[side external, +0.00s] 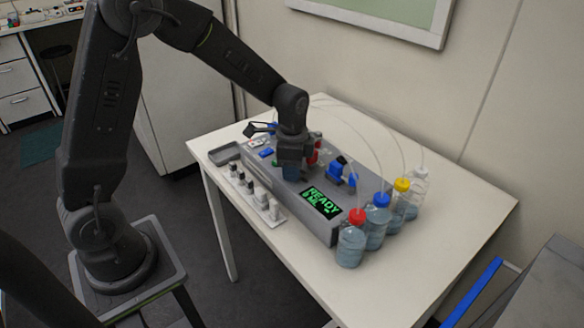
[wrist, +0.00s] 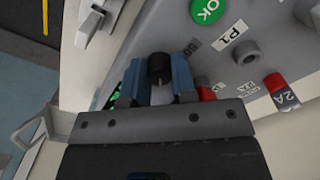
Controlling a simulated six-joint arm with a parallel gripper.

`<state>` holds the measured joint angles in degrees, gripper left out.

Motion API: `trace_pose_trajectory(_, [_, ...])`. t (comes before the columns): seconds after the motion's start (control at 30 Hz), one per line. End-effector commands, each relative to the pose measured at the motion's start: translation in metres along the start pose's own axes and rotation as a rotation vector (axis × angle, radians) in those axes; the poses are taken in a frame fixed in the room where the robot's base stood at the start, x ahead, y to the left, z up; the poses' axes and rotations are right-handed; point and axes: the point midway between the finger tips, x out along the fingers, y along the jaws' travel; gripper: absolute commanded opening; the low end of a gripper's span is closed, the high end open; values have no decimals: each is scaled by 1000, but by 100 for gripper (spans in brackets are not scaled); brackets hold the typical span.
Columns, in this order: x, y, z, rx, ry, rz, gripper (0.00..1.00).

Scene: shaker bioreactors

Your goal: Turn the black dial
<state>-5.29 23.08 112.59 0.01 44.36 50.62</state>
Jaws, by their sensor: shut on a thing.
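The black dial (wrist: 160,68) is between the two blue fingers of my gripper (wrist: 161,82) in the wrist view, and the fingers are shut on it. The dial sits on the front of a grey bioreactor unit (wrist: 240,75). In the side view my gripper (side external: 290,172) is down at the front of the same unit (side external: 335,225), and the dial is hidden there. A green display (side external: 322,202) on the unit reads "READY" with a smaller line below it.
Bottles with red (side external: 357,216), blue (side external: 381,200), yellow and white caps stand at the unit's right end. A pale rack of vials (side external: 272,212) lies in front. The table's right side is clear.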

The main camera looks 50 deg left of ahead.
Motion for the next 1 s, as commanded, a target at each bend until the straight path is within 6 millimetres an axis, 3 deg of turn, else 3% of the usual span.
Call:
trace_pose_trajectory(0.33, [-1, 0, 0, 124, 2, -2, 1])
trace_pose_trajectory(0.83, [-1, 0, 0, 142, 2, -2, 1])
trace_pose_trajectory(0.87, [-1, 0, -1, 142, 2, -2, 27])
trace_pose_trajectory(1.0, [-1, 0, 0, 141, 1, -2, 40])
